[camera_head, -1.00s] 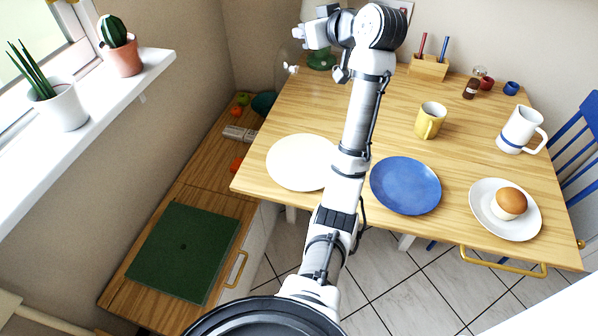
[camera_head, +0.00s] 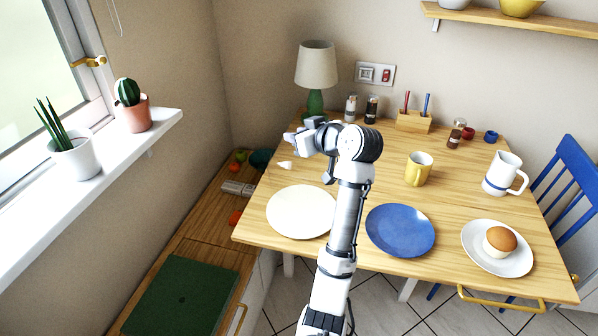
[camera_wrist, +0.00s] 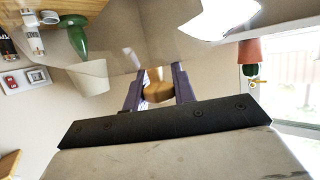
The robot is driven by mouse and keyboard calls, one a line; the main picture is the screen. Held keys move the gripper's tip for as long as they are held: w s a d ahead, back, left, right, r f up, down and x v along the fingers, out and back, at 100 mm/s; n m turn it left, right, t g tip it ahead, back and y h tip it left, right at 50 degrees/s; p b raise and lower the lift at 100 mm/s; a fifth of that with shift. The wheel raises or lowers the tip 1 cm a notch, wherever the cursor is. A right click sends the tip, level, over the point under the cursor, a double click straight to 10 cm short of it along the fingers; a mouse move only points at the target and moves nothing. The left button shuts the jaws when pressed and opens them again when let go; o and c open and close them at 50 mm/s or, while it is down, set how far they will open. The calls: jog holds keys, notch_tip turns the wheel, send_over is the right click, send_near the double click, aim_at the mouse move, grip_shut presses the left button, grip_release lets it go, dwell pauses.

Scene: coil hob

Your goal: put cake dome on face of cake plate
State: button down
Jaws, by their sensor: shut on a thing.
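My gripper (camera_head: 290,139) is at the back left, over the table's left edge. In the wrist view its two purple fingers (camera_wrist: 159,76) are shut on a wooden knob (camera_wrist: 157,92), which I take as the knob of the cake dome. The clear dome (camera_wrist: 150,35) spreads beyond the fingers with a bright reflection; its outline is hard to make out in the head view. A cream plate (camera_head: 290,212) and a blue plate (camera_head: 400,230) lie empty. Which is the cake plate, I cannot tell.
A lamp (camera_head: 316,66) and shakers stand behind my gripper. A yellow mug (camera_head: 418,170), a white jug (camera_head: 501,175) and a pen holder (camera_head: 414,122) stand on the table (camera_head: 380,258). A windowsill (camera_head: 130,160) with two potted plants is at the left.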

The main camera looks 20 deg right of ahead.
notch_tip(320, 180, down, 11)
jog(key=p, duration=0.1)
dwell(0.4)
jog(key=shift+f, duration=0.1)
jog(key=c, duration=1.1)
grip_release()
jog(key=shift+c, duration=0.2)
